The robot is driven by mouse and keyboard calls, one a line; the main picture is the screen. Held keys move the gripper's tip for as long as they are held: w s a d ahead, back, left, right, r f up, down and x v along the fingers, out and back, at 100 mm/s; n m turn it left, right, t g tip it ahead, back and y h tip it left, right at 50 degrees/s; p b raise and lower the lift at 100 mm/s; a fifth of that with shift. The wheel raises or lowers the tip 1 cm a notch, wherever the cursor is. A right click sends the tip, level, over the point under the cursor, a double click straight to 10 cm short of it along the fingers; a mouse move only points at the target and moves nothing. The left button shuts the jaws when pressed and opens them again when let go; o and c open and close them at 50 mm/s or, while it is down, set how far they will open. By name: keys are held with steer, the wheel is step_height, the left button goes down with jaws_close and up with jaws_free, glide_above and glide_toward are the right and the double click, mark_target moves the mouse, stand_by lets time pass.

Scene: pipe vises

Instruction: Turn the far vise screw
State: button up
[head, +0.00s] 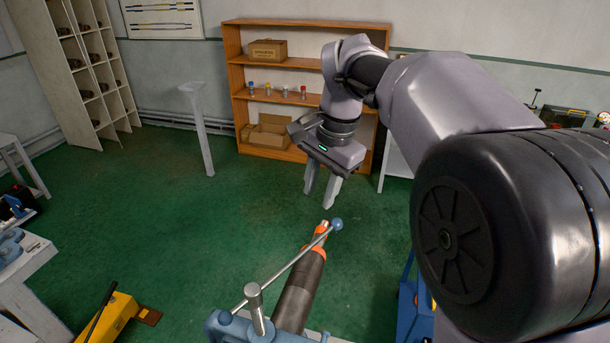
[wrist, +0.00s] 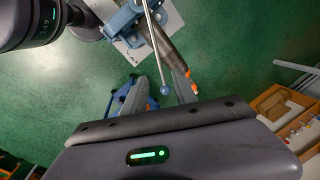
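A blue vise (head: 235,327) stands at the bottom of the head view, with a dark pipe (head: 298,290) with orange bands running out from it. A steel screw post (head: 255,305) rises from the vise. A thin handle bar (head: 285,268) slants across it, ending in a blue ball (head: 337,224). My gripper (head: 319,198) hangs fingers down beyond the ball, with a gap between its fingers and nothing held. The wrist view shows the vise (wrist: 124,22), the pipe (wrist: 165,47) and the ball (wrist: 165,90), which appears between the fingers; contact cannot be told.
Another blue vise (head: 10,248) is on a grey bench at the left edge. A yellow tool (head: 108,318) lies at lower left. A wooden shelf (head: 235,75) with boxes and a grey stand (head: 200,125) are behind. Green floor between them is open.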

steer(key=b, duration=0.2)
glide_toward(303, 251)
steer(key=f, duration=0.5)
steer(key=a+f, duration=0.1)
steer(key=f, duration=0.1)
steer(key=shift+w+a+f+b, duration=0.1)
steer(key=shift+w+f+b, duration=0.1)
steer(key=shift+w+b, duration=0.2)
steer(key=shift+w+f, duration=0.15)
steer(key=shift+f, duration=0.1)
steer(key=shift+r, duration=0.1)
steer(key=shift+c, duration=0.2)
jaws_close()
